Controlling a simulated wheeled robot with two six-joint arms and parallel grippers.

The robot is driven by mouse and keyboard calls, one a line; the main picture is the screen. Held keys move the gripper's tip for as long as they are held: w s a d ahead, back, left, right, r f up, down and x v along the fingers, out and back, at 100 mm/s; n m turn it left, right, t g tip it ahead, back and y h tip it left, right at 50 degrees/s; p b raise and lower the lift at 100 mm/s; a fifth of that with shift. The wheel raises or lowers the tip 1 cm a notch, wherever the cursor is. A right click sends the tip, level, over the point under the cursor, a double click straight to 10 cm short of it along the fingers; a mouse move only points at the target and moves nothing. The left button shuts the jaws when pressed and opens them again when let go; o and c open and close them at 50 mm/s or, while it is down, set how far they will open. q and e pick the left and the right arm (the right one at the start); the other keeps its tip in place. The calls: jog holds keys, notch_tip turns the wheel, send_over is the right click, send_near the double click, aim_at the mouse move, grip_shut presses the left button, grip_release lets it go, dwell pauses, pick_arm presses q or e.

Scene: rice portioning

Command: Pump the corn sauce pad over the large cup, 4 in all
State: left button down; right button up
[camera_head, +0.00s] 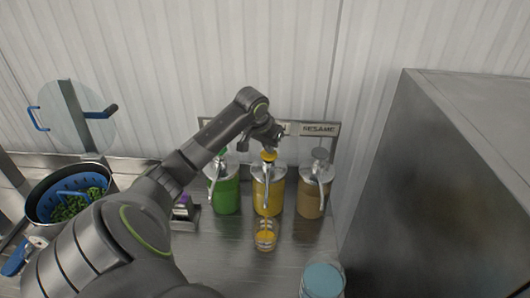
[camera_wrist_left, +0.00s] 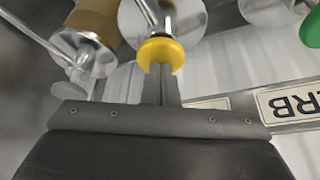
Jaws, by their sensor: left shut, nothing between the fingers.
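The corn sauce pump is the middle dispenser (camera_head: 268,196), a clear jar of yellow sauce with a metal lid and spout. Its yellow pad (camera_head: 268,156) is on top, and also shows in the left wrist view (camera_wrist_left: 161,53). My left gripper (camera_head: 270,146) is shut and empty, its fingertips (camera_wrist_left: 160,80) at the pad; I cannot tell whether they press on it. A clear cup (camera_head: 265,236) with some yellow sauce in it stands under the spout. My right gripper is not in view.
A green dispenser (camera_head: 224,190) stands left of the corn one and a brown sesame dispenser (camera_head: 313,194) right of it. A light blue container (camera_head: 322,280) is at the front. A large metal box (camera_head: 430,190) fills the right. A pot with a blue basket (camera_head: 78,193) is at the left.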

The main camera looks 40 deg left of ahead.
pick_arm(q)
jog(key=shift+f, duration=0.65)
jog(key=shift+r, duration=1.85)
jog(key=shift+f, duration=0.2)
jog(key=shift+f, duration=1.65)
jog(key=shift+r, duration=0.1)
jog(key=shift+r+p, duration=0.3)
jog(key=shift+r, duration=1.45)
